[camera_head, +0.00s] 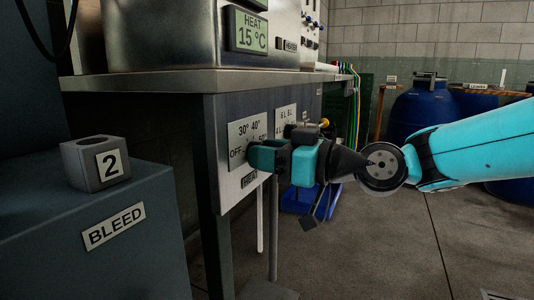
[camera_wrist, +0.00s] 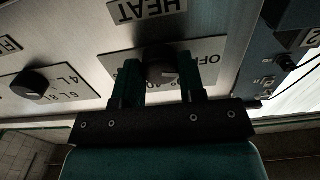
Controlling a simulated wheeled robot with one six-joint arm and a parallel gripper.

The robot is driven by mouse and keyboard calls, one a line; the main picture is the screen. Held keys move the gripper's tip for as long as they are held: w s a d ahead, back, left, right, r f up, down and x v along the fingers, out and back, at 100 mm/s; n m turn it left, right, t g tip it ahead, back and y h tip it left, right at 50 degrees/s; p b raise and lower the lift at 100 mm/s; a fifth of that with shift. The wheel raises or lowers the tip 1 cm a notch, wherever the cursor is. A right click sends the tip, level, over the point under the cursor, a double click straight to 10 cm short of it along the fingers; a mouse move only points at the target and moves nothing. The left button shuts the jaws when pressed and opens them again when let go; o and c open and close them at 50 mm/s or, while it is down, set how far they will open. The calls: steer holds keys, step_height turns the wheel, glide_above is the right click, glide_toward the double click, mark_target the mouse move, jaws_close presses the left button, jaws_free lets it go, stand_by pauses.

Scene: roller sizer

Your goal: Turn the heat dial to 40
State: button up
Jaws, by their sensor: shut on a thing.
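The heat dial's pale plate (camera_head: 243,132) is on the front panel under the bench top. OFF, 30° and 40° can be read, and a further mark is partly covered. My gripper (camera_head: 262,156) reaches it from the right and hides the knob in the head view. In the wrist view, the dark round knob (camera_wrist: 160,66) sits between the two fingers of my gripper (camera_wrist: 158,82), which are shut on it. The plate appears upside down there. Where the knob points cannot be told. The heat display (camera_head: 248,31) above the bench reads 15 °C.
A second plate with a black dial (camera_wrist: 34,84) lies left in the wrist view. A grey cabinet marked BLEED (camera_head: 112,226) with a block marked 2 (camera_head: 96,163) stands left. Blue drums (camera_head: 420,108) stand behind my arm. Open floor lies below and right.

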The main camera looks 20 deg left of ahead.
steer(key=shift+r+m+p, duration=0.1)
steer(key=shift+m+p, duration=0.2)
steer(key=m+p, duration=1.9)
steer(key=shift+p, duration=0.3)
steer(key=o, duration=0.9)
steer(key=shift+o, duration=0.2)
